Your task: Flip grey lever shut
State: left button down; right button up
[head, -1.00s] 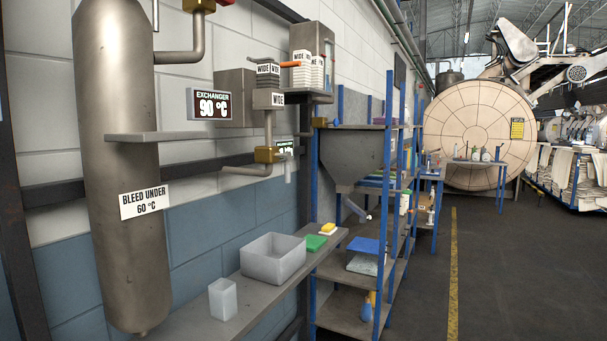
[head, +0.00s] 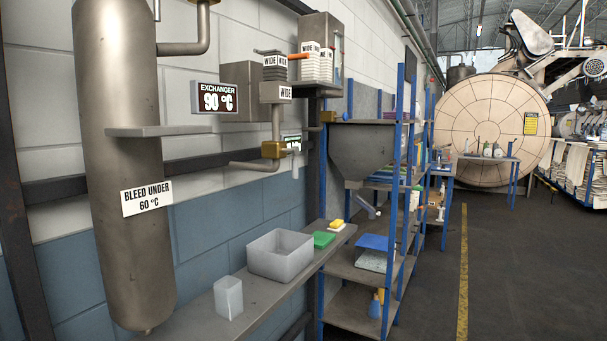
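No lever stands out clearly as the grey one. A brass valve body (head: 273,150) sits on the grey pipe below the "WIDE" box, with a small grey part at its right that may be a lever, too small to tell its position. A second brass block (head: 327,117) is beside the hopper with a short grey piece near it. A grey arm-like piece (head: 367,208) hangs under the grey hopper (head: 361,152). Neither of my grippers is in view.
A large steel vessel (head: 122,180) labelled "BLEED UNDER 60 °C" stands at left. The exchanger display (head: 215,98) reads 90 °C. A wall shelf (head: 198,322) holds a grey bin (head: 280,255) and a cup (head: 228,297). Blue racking stands beyond; the floor (head: 520,270) at right is open.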

aim_at(295, 167)
jog(key=i+z, duration=0.25)
jog(key=i, duration=0.2)
jog(key=i+j+z, duration=0.25)
jog(key=i, duration=0.15)
jog(key=i+j+z, duration=0.1)
jog(key=i+z, duration=0.2)
jog(key=i, duration=0.15)
